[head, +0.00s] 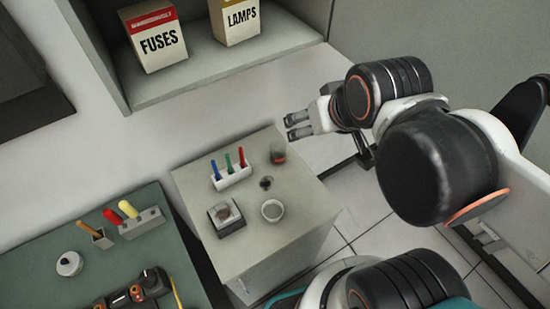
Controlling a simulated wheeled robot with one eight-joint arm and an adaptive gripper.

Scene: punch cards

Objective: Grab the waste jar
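A small glass-like jar (278,154) with something reddish in it stands near the back right edge of a small grey cabinet top (203,184). A small white round cup (272,210) stands nearer the front on the same top. No label shows on either, so I cannot tell for sure which is the waste jar. My gripper (291,127) is in the air above and beyond the reddish jar, pointing left. Its two fingers are apart with nothing seen between them. It touches neither vessel.
The cabinet top also holds a white rack (232,178) with blue, green and red sticks, a small dark item (266,183) and a square device (226,217). A green bench (40,290) with tools lies left. A shelf (190,84) holds FUSES (157,42) and LAMPS (240,18) boxes.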

